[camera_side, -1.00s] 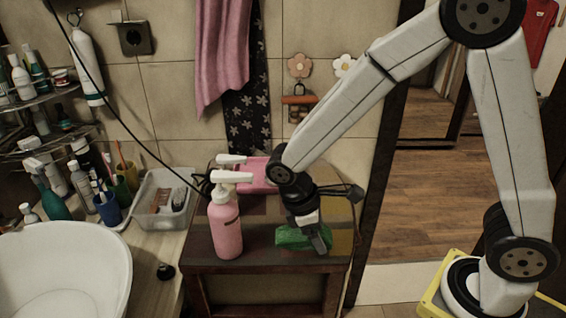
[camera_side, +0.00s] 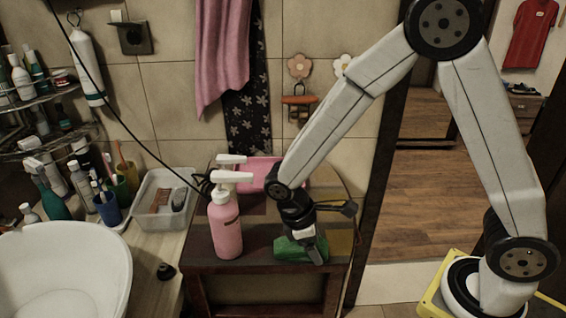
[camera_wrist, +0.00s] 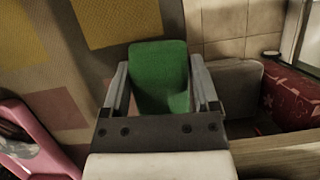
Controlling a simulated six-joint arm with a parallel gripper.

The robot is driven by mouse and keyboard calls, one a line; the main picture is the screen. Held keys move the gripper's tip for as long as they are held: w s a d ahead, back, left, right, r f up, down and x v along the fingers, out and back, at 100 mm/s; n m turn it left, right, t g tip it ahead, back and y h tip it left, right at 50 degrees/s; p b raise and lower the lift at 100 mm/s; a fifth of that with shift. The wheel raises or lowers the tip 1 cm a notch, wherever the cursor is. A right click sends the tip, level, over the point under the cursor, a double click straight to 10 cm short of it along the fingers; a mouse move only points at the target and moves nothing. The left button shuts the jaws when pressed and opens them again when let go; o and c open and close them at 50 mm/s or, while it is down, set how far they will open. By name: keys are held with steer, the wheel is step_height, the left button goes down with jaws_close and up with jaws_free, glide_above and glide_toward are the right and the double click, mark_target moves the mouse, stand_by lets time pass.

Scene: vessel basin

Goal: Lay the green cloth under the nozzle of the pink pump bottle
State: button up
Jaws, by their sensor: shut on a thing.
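The pink pump bottle (camera_side: 226,228) stands upright on the left part of a small dark wooden stand, its white nozzle (camera_side: 240,177) pointing right. The green cloth (camera_side: 288,250) is a folded-looking pad to the right of the bottle, apart from it. My gripper (camera_side: 317,251) is shut on the cloth's right part. In the wrist view the cloth (camera_wrist: 160,75) fills the space between both fingers of my gripper (camera_wrist: 160,88). The cloth is at or just above the stand's top; I cannot tell whether it touches.
The stand's patterned top (camera_side: 258,232) has free room between bottle and cloth. A second white pump head (camera_side: 231,159) shows behind the bottle, near a pink object (camera_side: 262,172). A clear bin (camera_side: 164,201) and white basin (camera_side: 65,270) are at the left.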

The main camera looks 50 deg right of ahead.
mark_target(294, 243)
steer(key=o, duration=1.2)
steer(key=shift+f, duration=0.1)
steer(key=v, duration=1.2)
steer(key=shift+r, duration=0.2)
steer(key=shift+d+f, duration=0.1)
steer(key=s+d+f+m+t+y, duration=0.1)
steer(key=d+m, duration=0.1)
steer(key=d, duration=0.1)
steer(key=s+d+f+m+t+y, duration=0.1)
steer(key=s+d+f+m+t, duration=0.1)
steer(key=m, duration=0.1)
steer(key=s+d+f+m+t+y, duration=0.1)
steer(key=d+f+m+t, duration=0.1)
steer(key=d, duration=0.1)
steer(key=shift+s+d+f, duration=0.1)
steer(key=shift+s+d, duration=0.2)
steer(key=shift+s, duration=0.1)
steer(key=shift+s+d+f+m+t, duration=0.2)
steer(key=shift+s+d+m+t, duration=0.2)
steer(key=shift+d+m+t, duration=0.15)
steer(key=shift+a, duration=0.1)
